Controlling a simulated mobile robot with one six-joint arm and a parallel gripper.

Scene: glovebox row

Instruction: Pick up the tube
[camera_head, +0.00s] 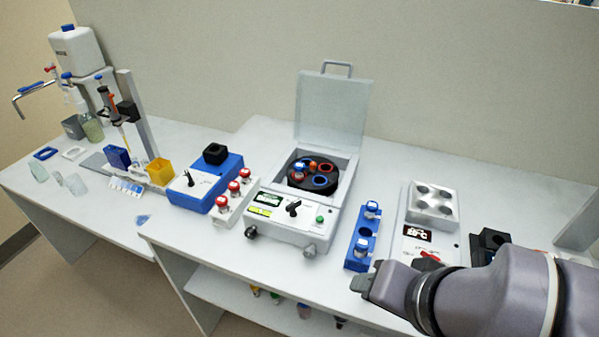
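Several capped tubes are in view, and I cannot tell which one the task means. A blue rack (351,259) holds two tubes with white and blue caps, a far one (372,209) and a near one (361,246). Red-and-white capped tubes (233,187) stand in a white rack (222,216) left of the centrifuge. My gripper (362,285) is at the lower right, just in front of the blue rack. Its fingers show edge-on, so their opening is hidden.
The centrifuge's clear lid (331,110) stands upright. A blue mixer (205,190), a yellow box (161,170), pipette stand (140,120) and bottles are left. Bench front edge is near.

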